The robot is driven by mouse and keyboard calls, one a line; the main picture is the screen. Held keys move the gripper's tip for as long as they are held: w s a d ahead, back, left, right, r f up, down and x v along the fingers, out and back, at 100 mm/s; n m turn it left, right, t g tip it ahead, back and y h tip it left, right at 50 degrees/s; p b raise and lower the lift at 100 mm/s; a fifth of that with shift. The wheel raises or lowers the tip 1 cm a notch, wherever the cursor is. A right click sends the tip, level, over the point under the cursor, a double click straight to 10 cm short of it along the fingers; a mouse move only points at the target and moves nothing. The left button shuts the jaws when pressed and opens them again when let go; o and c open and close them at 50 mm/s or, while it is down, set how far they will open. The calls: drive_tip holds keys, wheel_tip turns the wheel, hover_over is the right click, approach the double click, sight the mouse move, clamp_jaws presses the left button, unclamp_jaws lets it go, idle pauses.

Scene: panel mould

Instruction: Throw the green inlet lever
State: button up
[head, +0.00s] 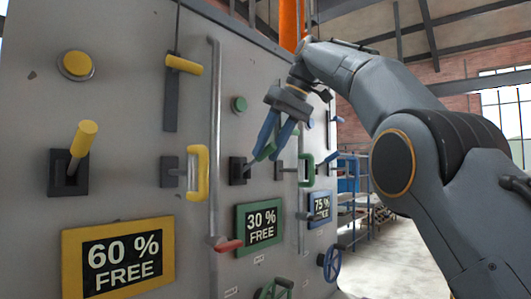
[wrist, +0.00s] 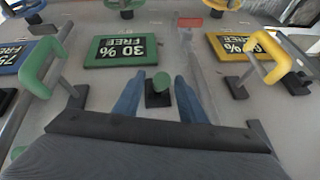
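The green lever (wrist: 161,82) is a short stick with a green grip on a black base plate. In the wrist view it stands between my two blue fingers, with a gap on each side. In the head view its black base (head: 237,170) sits on the panel above the green "30 % FREE" sign (head: 261,227), and its grip is partly hidden by the fingers. My gripper (head: 268,152) is open and points down towards the panel around the grip. It also shows in the wrist view (wrist: 162,80). Contact with the lever cannot be told.
A green loop handle (head: 306,169) stands right of the lever, and a yellow loop handle (head: 197,172) stands left. A vertical grey pipe (head: 215,130) runs between the yellow and green sections. A blue handwheel (head: 330,261) is lower right.

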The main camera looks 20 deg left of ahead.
drive_tip(key=s+d+b, duration=0.2)
drive_tip(key=d+b, duration=0.4)
drive_tip(key=d, duration=0.5)
drive_tip(key=shift+s+d, duration=0.2)
drive_tip(key=shift+d, duration=0.05)
drive_tip(key=shift+f, duration=0.1)
drive_tip(key=w+d+f+m+h+b, duration=0.1)
drive_tip(key=w+d+f+m, duration=0.3)
drive_tip(key=f, duration=0.8)
drive_tip(key=d+f+m+h+b, duration=0.1)
drive_tip(key=d+f, duration=0.5)
drive_tip(key=f, duration=0.5)
drive_tip(key=w+d+f+m+h+b, duration=0.1)
drive_tip(key=w+d+f+m, duration=0.3)
drive_tip(key=f, duration=0.8)
drive_tip(key=s+d+f+m+h, duration=0.1)
drive_tip(key=s+d+f, duration=0.3)
drive_tip(key=s+f, duration=0.4)
drive_tip(key=s+d+f+m+h+b, duration=0.1)
drive_tip(key=s+d+f, duration=0.4)
drive_tip(key=s+f, duration=0.4)
drive_tip(key=s+d+f, duration=0.5)
drive_tip(key=s+f, duration=0.3)
drive_tip(key=f, duration=0.3)
drive_tip(key=shift+s+d+f+m+h+b, duration=0.15)
drive_tip(key=shift+s+f+m+h+b, duration=0.15)
drive_tip(key=shift+m+h+b, duration=0.1)
